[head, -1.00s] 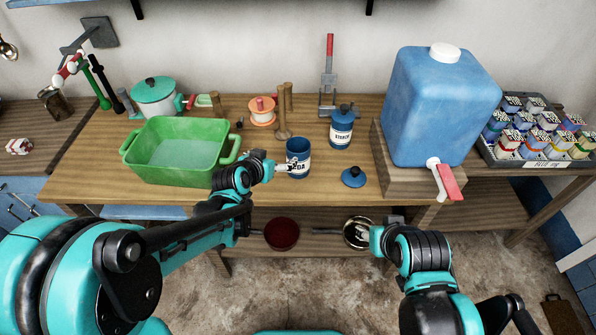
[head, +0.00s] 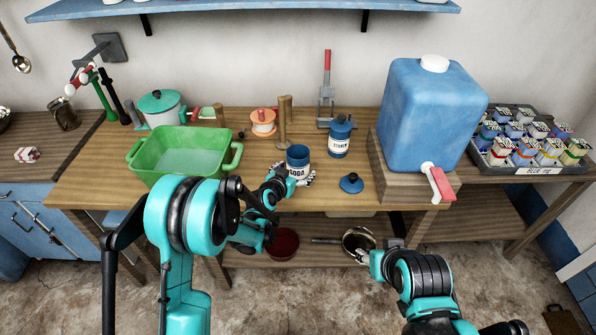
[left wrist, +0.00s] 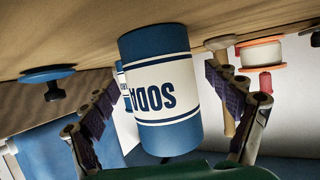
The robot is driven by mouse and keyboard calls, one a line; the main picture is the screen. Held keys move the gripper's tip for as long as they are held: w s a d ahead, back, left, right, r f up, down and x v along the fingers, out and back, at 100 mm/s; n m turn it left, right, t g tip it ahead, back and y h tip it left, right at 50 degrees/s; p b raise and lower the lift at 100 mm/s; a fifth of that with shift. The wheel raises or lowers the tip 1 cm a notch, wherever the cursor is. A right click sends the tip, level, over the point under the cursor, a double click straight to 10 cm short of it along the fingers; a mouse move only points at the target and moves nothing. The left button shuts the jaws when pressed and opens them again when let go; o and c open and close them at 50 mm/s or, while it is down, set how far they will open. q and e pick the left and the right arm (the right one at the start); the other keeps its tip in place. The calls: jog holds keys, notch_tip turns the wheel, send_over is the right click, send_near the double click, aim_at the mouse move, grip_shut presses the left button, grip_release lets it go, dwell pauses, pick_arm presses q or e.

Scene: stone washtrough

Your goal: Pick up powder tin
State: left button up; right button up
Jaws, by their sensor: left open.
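The powder tin (head: 298,162) is a blue, lidless tin with a white SODA label, upright near the front edge of the wooden bench. My left gripper (head: 295,177) is open at the tin, its fingers on either side low on the body. In the left wrist view the tin (left wrist: 162,95) appears inverted between the spread fingers (left wrist: 163,82), with gaps at both sides. A blue lid with a knob (head: 351,183) lies on the bench to its right. My right arm shows low at the right, but its gripper's jaws are unclear.
A blue STARCH tin (head: 339,140) stands just behind right of the soda tin. A green basin (head: 187,155) is at left, a wooden peg stand (head: 284,125) behind, and a blue water container (head: 430,115) at right. Pans sit on the shelf below.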

pick_arm(q)
jog(key=shift+x, duration=1.15)
jog(key=shift+a, duration=0.1)
jog(key=c, duration=1.3)
jog(key=shift+r, duration=0.15)
jog(key=shift+c, duration=0.2)
